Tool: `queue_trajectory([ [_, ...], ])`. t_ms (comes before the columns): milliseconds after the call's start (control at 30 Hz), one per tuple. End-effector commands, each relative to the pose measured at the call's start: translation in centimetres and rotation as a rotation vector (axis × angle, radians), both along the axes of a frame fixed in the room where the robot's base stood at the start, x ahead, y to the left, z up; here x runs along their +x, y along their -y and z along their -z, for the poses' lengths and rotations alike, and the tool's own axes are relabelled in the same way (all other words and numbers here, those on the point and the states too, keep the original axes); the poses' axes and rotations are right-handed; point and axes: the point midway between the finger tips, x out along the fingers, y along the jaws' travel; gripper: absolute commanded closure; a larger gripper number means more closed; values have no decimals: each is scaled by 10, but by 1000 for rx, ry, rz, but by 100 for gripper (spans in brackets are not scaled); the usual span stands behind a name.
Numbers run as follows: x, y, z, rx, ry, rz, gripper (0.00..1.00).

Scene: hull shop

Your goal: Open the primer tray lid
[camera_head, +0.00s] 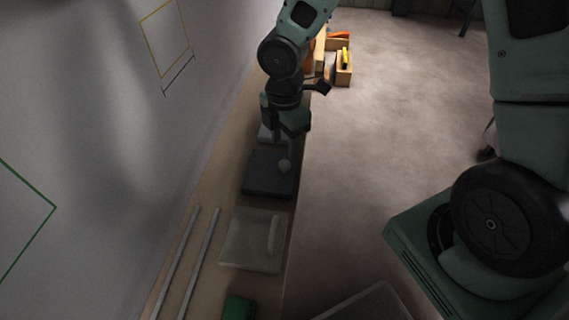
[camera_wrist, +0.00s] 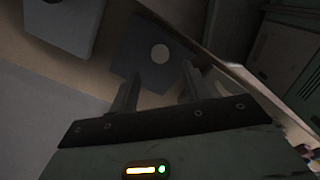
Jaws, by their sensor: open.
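A dark grey, flat-topped tray (camera_head: 262,181) sits on the narrow bench along the wall in the head view. A pale round knob (camera_head: 285,166) stands on its lid, near the right side. The lid looks closed. In the wrist view the dark lid (camera_wrist: 128,42) and its pale knob (camera_wrist: 160,54) lie beyond my fingertips. My gripper (camera_head: 284,139) is above the far part of the tray, pointing down. Its fingers (camera_wrist: 160,74) are apart with nothing between them, and the knob shows past the gap. I see no contact with the knob.
A pale tray with a bar handle (camera_head: 247,254) lies nearer on the bench (camera_head: 218,197), beside two long rods (camera_head: 191,262). A green object (camera_head: 238,307) is at the near end. A wooden box with a yellow item (camera_head: 343,75) is beyond. Open floor (camera_head: 400,110) lies right.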

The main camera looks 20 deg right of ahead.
Motion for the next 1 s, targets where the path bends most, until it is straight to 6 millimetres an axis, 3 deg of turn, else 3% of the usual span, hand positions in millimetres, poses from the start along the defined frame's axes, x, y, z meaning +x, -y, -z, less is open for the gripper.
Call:
queue_trajectory([
  [33, -1, 0, 16, -1, -3, -2, 52],
  [100, -1, -1, 29, -1, -3, -2, 52],
  [300, 0, 0, 54, -1, -1, -1, 52],
  [767, 0, 0, 63, 0, 0, 1, 52],
  [933, 0, 0, 63, 0, 0, 1, 99],
  [1000, 0, 0, 63, -1, 0, 1, 100],
])
